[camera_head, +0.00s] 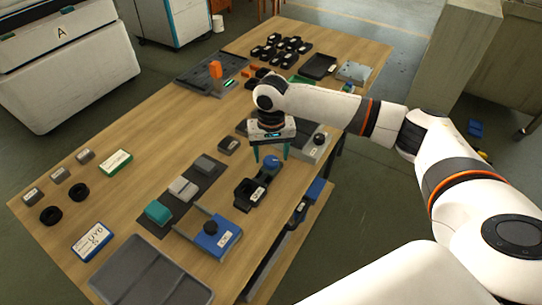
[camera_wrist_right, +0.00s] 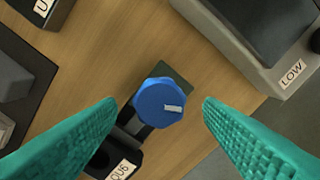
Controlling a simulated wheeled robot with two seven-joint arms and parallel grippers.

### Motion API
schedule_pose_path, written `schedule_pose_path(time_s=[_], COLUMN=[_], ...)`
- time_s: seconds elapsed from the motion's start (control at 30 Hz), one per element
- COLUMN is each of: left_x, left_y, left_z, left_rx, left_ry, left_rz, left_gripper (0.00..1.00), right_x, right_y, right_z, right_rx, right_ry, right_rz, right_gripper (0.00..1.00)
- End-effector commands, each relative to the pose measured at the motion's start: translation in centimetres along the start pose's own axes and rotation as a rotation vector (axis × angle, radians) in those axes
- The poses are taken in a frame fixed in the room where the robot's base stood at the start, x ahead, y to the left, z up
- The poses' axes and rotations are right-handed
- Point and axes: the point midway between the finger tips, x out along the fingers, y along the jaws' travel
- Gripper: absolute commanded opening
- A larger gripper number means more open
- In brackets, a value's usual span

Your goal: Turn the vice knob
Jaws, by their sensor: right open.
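The vice knob (camera_head: 271,162) is blue and faceted, at the end of a small black vice (camera_head: 247,194) on the wooden table. In the right wrist view the knob (camera_wrist_right: 159,102) is near the centre, with a pale mark on its face pointing right. My right gripper (camera_head: 271,154) is open, its teal fingers pointing down at the knob. In the wrist view the fingertips (camera_wrist_right: 160,103) lie either side of the knob, with a gap on each side. I cannot tell whether they are level with it. My left gripper is not in view.
A grey device labelled LOW (camera_wrist_right: 262,40) is close on the right in the wrist view. A blue fixture with a black knob (camera_head: 214,236) and a dark mat (camera_head: 160,228) with blocks lie left of the vice. A grey tray (camera_head: 150,272) is at the near end.

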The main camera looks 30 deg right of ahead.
Motion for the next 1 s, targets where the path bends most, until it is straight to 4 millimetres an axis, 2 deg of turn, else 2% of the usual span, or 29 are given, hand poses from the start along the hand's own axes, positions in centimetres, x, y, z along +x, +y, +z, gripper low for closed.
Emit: schedule_pose_path(time_s=[0.17,0.47,0.77,1.0], left_x=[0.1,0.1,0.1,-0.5], left_y=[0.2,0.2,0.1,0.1], left_z=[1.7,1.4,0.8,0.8], left_rx=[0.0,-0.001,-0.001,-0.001], left_ry=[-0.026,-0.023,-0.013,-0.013], left_rz=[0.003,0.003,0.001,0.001], left_gripper=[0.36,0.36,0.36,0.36], right_x=[1.5,1.8,1.7,1.6], right_y=[0.0,0.0,0.0,0.0], right_z=[0.0,0.0,0.0,0.0], right_rx=[-0.001,-0.001,-0.001,-0.018], right_ry=[0.0,0.0,0.0,0.0], right_rz=[-0.001,-0.001,-0.001,-0.001], right_gripper=[0.61,0.61,0.17,0.17])
